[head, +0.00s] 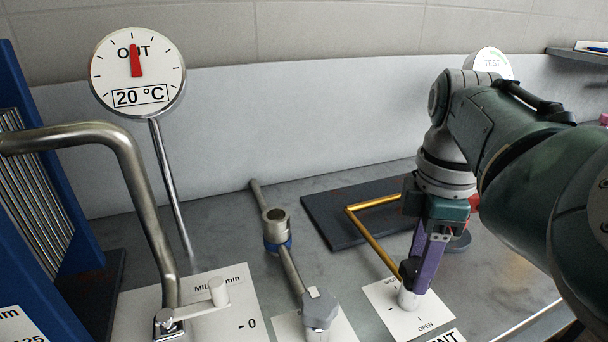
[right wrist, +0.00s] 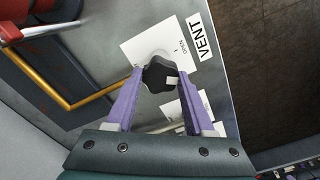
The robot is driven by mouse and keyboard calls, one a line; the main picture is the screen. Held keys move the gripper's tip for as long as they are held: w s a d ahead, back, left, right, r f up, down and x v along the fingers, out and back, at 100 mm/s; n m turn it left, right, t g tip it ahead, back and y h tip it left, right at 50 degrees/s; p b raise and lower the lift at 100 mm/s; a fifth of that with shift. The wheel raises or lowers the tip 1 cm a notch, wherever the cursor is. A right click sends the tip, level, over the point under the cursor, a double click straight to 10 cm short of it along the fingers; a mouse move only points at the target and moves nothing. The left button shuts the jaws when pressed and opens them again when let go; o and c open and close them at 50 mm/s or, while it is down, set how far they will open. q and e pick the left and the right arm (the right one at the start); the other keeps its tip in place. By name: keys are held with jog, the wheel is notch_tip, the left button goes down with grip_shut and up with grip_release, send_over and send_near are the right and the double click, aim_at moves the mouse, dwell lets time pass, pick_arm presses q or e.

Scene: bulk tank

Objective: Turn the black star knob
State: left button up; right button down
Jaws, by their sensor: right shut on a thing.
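The black star knob (right wrist: 158,70) sits on a pale stem over a white plate marked OPEN, beside a VENT label. A small pale mark shows on the knob, toward the lower right. My right gripper (right wrist: 160,76) is shut on the knob, with one purple finger on either side. In the head view my right gripper (head: 411,272) points down over the plate (head: 397,318) and covers much of the knob. My left gripper is not in view.
A brass pipe (head: 372,240) runs close to the knob's left. A valve with a grey hex knob (head: 320,310) stands further left, then a MILK lever (head: 217,292) and a bent steel pipe (head: 135,180). A round 20 °C dial (head: 137,72) stands at the back left.

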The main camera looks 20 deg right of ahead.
jog(key=m+p, duration=0.1)
jog(key=p, duration=0.1)
jog(key=m+p, duration=0.1)
jog(key=p, duration=0.1)
jog(key=shift+s+r+m, duration=0.1)
jog(key=shift+r+m, duration=0.2)
jog(key=shift+r, duration=0.05)
jog(key=shift+f+m+p, duration=0.1)
jog(key=shift+m+p, duration=0.25)
jog(key=shift+m, duration=0.05)
jog(key=m+p, duration=0.1)
jog(key=m, duration=0.2)
jog(key=shift+f+m, duration=0.15)
jog(key=shift+m, duration=0.25)
jog(key=m, duration=0.5)
jog(key=shift+p, duration=0.35)
jog(key=m, duration=0.8)
jog(key=shift+m, duration=0.3)
jog(key=m, duration=0.5)
jog(key=shift+m, duration=2.1)
